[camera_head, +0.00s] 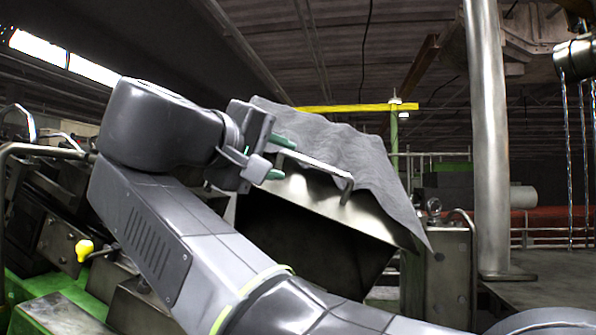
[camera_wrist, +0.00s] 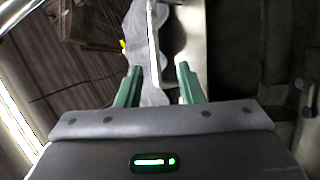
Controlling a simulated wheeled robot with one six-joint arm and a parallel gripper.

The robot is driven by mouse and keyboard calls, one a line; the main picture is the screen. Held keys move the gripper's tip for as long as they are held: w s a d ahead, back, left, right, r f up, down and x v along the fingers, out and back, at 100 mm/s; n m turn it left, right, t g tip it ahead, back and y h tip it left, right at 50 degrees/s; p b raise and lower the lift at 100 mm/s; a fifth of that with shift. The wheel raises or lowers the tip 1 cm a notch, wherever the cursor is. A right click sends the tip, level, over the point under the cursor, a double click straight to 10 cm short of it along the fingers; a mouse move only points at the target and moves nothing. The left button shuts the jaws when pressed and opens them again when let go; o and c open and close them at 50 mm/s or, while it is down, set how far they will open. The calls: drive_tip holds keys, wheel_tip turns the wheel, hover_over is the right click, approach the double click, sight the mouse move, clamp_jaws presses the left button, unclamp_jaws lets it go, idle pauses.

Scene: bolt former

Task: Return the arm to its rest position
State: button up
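My gripper (camera_head: 281,158) is near the centre of the head view, at the end of my bent grey arm. Its two green-tipped fingers stand apart, with nothing clamped between them. The same gripper (camera_wrist: 159,78) shows open in the wrist view. A pale metal bar handle (camera_head: 316,164) on a metal hood lies just past the fingertips. In the wrist view the handle (camera_wrist: 154,45) runs away from the gap between the fingers. I cannot tell whether its near end is between the tips.
The metal hood (camera_head: 300,235) has a dark front and a rumpled grey sheet (camera_head: 335,148) on top. A thick steel post (camera_head: 488,140) stands at right. A yellow knob lever (camera_head: 85,250) and green machine parts are at lower left. A yellow beam (camera_head: 345,108) runs behind.

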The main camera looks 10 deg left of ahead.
sight(316, 168)
drive_tip(key=shift+w, duration=0.1)
drive_tip(key=shift+p+x, duration=1.5)
drive_tip(key=shift+x, duration=5.25)
drive_tip(key=shift+r, duration=0.1)
drive_tip(key=shift+d, duration=0.15)
